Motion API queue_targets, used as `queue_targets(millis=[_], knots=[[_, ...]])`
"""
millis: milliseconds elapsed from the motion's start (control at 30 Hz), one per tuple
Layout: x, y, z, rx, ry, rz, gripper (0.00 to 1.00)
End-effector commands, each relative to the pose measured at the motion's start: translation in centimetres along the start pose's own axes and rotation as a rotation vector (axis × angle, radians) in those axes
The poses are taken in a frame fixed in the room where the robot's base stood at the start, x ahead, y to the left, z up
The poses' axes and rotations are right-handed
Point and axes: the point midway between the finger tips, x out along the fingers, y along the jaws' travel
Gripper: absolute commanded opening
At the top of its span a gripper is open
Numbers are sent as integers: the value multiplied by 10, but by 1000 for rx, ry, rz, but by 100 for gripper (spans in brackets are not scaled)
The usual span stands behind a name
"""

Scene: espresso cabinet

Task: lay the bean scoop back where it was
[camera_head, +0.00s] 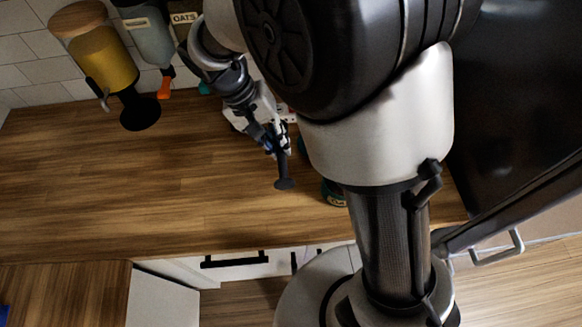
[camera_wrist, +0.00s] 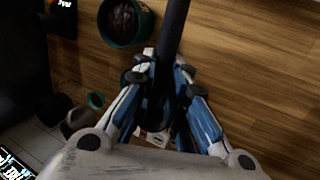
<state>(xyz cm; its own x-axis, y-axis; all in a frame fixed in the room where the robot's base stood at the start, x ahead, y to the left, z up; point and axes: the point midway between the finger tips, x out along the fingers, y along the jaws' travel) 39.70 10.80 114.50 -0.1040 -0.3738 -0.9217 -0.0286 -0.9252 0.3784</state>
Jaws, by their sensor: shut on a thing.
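The bean scoop (camera_head: 284,172) is dark, with a long handle and a small rounded end pointing down in the head view. My gripper (camera_head: 277,143) is shut on its handle and appears to hold it above the wooden counter (camera_head: 120,180). In the wrist view the dark handle (camera_wrist: 174,35) runs up between the blue-and-white fingers of my gripper (camera_wrist: 167,75) and out of the top edge, so the scoop's far end is out of that view. A green tub with dark brown contents (camera_wrist: 124,24) stands left of the scoop; in the head view the tub (camera_head: 333,194) is partly hidden by my arm.
Dispensers stand along the tiled back wall: a yellow one with a wooden lid (camera_head: 105,62), a grey one (camera_head: 150,45) and one labelled OATS (camera_head: 184,20). A large dark appliance (camera_head: 520,90) is at right. The counter left of my gripper is clear.

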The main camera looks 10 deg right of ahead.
Motion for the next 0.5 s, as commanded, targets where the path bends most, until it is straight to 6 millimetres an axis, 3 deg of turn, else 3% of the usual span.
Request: queue_targets(millis=[133, 500], knots=[[21, -12, 2, 1, -7, 4, 0], [113, -49, -7, 0, -7, 4, 0]])
